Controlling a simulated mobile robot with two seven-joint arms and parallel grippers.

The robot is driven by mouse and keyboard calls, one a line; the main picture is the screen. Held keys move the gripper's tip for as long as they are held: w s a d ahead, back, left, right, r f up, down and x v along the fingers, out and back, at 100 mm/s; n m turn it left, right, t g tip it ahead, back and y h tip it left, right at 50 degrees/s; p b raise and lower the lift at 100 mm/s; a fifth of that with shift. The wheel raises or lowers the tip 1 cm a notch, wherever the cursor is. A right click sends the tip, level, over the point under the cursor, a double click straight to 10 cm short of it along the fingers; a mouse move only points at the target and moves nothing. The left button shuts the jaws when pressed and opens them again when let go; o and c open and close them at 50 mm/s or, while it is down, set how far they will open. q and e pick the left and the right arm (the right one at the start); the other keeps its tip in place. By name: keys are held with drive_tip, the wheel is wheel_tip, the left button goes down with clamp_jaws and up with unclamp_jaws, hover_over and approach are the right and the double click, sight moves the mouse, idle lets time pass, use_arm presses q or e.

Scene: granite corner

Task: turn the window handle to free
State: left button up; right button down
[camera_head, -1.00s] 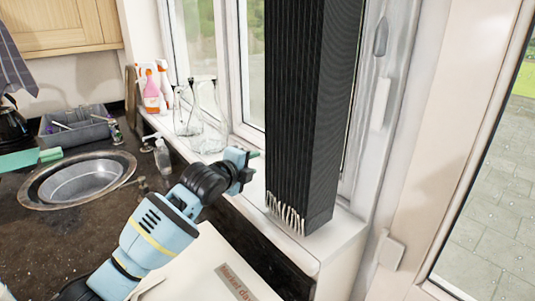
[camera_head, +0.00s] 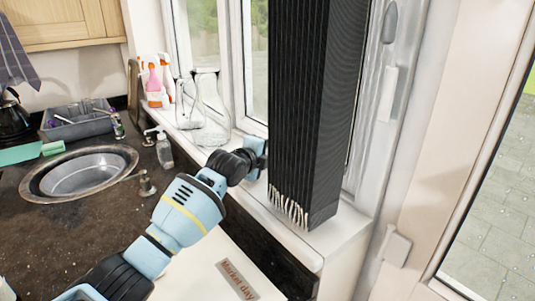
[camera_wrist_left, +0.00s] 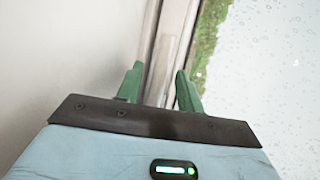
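My left gripper (camera_wrist_left: 158,85) has its two green fingers spread in the left wrist view. A pale window frame with a long light strip (camera_wrist_left: 162,65) lies beyond and between the fingertips; I cannot tell whether this strip is the handle. In the head view my left wrist reaches the window sill, and the fingers are hidden behind a tall black ribbed column (camera_head: 310,110). A grey lever-like piece (camera_head: 389,22) and a white bar (camera_head: 388,93) show on the frame right of the column; I cannot tell which is the window handle. My right gripper is not in view.
Glass bottles (camera_head: 205,110) and spray bottles (camera_head: 157,80) stand on the sill left of my arm. A round sink (camera_head: 85,173) and soap bottle (camera_head: 164,150) are on the dark counter. Another latch-like piece (camera_head: 396,248) is at the lower right.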

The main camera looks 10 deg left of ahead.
use_arm(q)
clamp_jaws()
idle(0.3)
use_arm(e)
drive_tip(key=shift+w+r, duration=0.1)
